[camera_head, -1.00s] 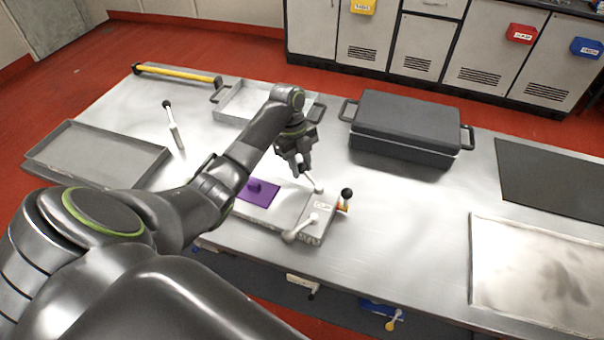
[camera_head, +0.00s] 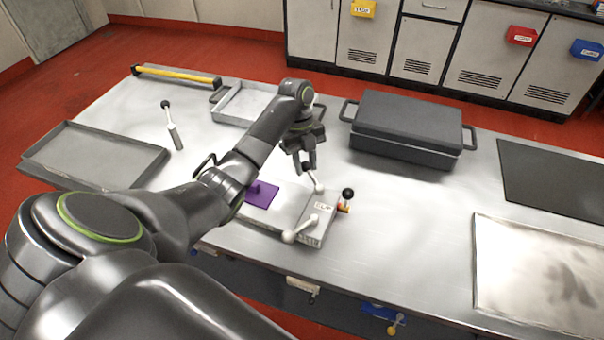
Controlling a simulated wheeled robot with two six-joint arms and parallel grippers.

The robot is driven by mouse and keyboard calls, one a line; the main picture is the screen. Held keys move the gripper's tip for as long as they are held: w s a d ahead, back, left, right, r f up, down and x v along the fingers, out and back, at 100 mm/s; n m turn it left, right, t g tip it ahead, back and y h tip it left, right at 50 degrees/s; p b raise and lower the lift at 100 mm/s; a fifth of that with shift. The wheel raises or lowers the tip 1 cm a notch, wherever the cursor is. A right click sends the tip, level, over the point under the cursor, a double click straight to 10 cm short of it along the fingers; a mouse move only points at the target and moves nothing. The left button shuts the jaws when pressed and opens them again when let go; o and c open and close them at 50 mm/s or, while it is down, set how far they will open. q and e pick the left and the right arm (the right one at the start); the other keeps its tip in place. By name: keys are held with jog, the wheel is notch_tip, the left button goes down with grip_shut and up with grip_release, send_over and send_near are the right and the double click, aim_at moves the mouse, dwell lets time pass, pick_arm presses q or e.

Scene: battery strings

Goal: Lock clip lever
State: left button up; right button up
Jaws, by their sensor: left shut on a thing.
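The clip fixture (camera_head: 318,228) is a grey block with a white label, at the right end of a low plate near the table's front edge. A white lever (camera_head: 302,231) lies across its near side. A second white lever (camera_head: 318,184) rises at its far side, up to my left gripper (camera_head: 308,166). That gripper is shut on this lever's upper end, whose tip is partly hidden by the fingers. A black-knobbed lever (camera_head: 347,195) stands at the fixture's right, over small coloured marks. A purple piece (camera_head: 261,195) lies on the plate to the left. My right gripper does not show.
A dark lidded case (camera_head: 405,130) stands behind to the right. An open metal tray (camera_head: 247,104) is behind my left arm, another tray (camera_head: 90,157) at the left. A black-knobbed tool (camera_head: 172,128) and a yellow bar (camera_head: 178,74) lie on the left.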

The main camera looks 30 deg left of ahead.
pick_arm(q)
jog(key=shift+w+d+m+b, duration=0.35)
jog(key=shift+w+m, duration=0.1)
jog(key=shift+m, duration=0.45)
jog(key=shift+w+d+m+g, duration=0.3)
jog(key=shift+m, duration=0.4)
jog(key=shift+w+d+m+y, duration=0.25)
jog(key=shift+w+m+y, duration=0.05)
jog(key=shift+m, duration=0.3)
